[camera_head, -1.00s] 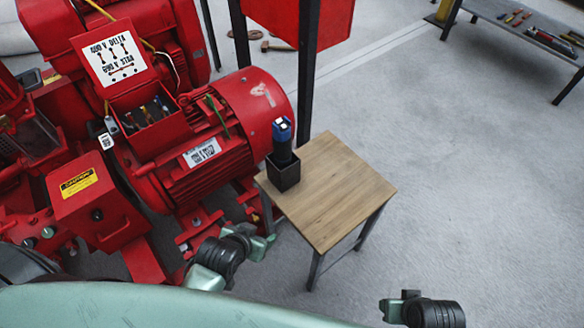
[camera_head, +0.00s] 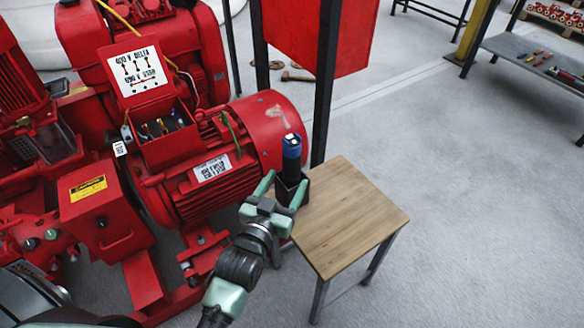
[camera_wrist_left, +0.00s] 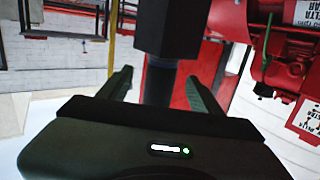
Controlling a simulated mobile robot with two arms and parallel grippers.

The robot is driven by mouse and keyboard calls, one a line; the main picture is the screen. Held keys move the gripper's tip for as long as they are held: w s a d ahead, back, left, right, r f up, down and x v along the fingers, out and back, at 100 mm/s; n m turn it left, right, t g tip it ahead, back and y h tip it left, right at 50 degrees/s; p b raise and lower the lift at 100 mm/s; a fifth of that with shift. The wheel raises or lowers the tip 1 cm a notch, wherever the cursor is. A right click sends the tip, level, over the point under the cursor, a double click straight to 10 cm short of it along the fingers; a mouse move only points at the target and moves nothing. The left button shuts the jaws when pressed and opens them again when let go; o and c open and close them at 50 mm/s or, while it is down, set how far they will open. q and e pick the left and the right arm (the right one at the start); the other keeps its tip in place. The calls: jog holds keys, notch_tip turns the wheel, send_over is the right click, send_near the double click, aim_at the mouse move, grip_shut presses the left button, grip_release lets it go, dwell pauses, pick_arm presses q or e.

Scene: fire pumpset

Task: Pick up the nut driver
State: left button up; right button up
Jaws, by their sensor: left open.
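The nut driver (camera_head: 291,155) has a blue top and a dark body. Contact cannot be told. My right gripper is not in view.
A red motor and pumpset (camera_head: 215,165) stands close to the left of the table. A dark post (camera_head: 326,85) and red panel (camera_head: 309,35) rise behind the holder. A grey bench with tools (camera_head: 530,55) is far right. The floor right of the table is clear.

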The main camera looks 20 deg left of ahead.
aim_at(293, 163)
pick_arm(q)
jog(key=shift+w+r+t, duration=0.25)
jog(key=shift+r+t, duration=0.05)
jog(key=shift+r, duration=0.25)
jog(key=shift+w+r, duration=0.25)
jog(key=w, duration=0.1)
jog(key=w+b, duration=0.1)
jog(key=w, duration=0.3)
jog(key=shift+w+f+b, duration=0.2)
jog(key=shift+f+b, duration=0.05)
jog(key=shift+b, duration=0.15)
jog(key=shift+w, duration=0.55)
jog(key=shift+w+d, duration=0.1)
jog(key=shift+w, duration=0.35)
grip_shut()
jog(key=shift+r, duration=0.2)
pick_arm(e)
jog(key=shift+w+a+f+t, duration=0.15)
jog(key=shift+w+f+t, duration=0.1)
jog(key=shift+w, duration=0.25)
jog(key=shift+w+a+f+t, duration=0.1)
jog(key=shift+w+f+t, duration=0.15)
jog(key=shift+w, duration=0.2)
